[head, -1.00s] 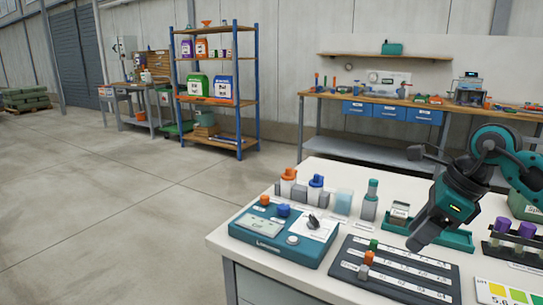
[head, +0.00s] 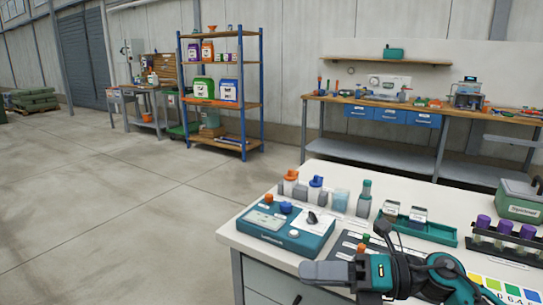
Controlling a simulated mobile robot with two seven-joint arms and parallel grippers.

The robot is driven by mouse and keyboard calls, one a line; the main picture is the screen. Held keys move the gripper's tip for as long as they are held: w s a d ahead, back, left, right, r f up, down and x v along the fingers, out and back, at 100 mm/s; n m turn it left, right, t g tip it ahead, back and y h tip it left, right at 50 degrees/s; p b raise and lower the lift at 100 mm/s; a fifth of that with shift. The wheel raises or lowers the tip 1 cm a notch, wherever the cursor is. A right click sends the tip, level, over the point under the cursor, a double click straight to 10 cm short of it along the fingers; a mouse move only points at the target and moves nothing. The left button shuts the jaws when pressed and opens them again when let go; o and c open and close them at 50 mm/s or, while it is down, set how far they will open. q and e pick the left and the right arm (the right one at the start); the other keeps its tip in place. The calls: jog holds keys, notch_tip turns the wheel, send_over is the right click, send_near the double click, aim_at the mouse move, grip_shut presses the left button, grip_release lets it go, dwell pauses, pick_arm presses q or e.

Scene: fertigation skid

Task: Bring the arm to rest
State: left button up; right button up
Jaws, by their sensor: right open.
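My right gripper (head: 312,272) is low at the bottom of the head view, with its fingers pointing left. It is open, though the gap between its fingers hardly shows from here. No object shows in it. My right arm comes in from the lower right. Gripper and arm cover much of the dark slotted board (head: 345,243) on the white bench (head: 325,176). I cannot tell whether the gripper touches anything. My left gripper is not in view.
A teal meter box (head: 318,243) stands just behind the gripper. Behind it are bottles (head: 364,198) and a green tray (head: 440,235) with small containers. A rack of purple-capped tubes (head: 505,238) and a green case (head: 520,201) are at right. Open floor (head: 130,230) lies left.

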jog(key=s+d+f+m+t+h+p, duration=0.15)
jog(key=d+f+m+t+h, duration=0.4)
jog(key=m, duration=0.95)
jog(key=s+d+f+m+t+h+p, duration=0.1)
jog(key=d+f+m+t+h+p, duration=0.15)
jog(key=f+m+t+h, duration=0.95)
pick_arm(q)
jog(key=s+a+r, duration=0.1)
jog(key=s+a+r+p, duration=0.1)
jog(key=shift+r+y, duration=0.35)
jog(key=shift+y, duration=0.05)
pick_arm(e)
jog(key=s+d+f+m+g+y, duration=0.1)
jog(key=s+f+m+g, duration=0.1)
jog(key=s+m+g, duration=0.2)
jog(key=s+d+f+m+g+y, duration=0.1)
jog(key=s+f+m+g, duration=0.1)
jog(key=s+m+g, duration=0.3)
jog(key=s+m, duration=0.2)
jog(key=s, duration=0.1)
jog(key=shift+d+f+m, duration=0.15)
jog(key=shift+f+m, duration=0.25)
jog(key=shift+y, duration=0.25)
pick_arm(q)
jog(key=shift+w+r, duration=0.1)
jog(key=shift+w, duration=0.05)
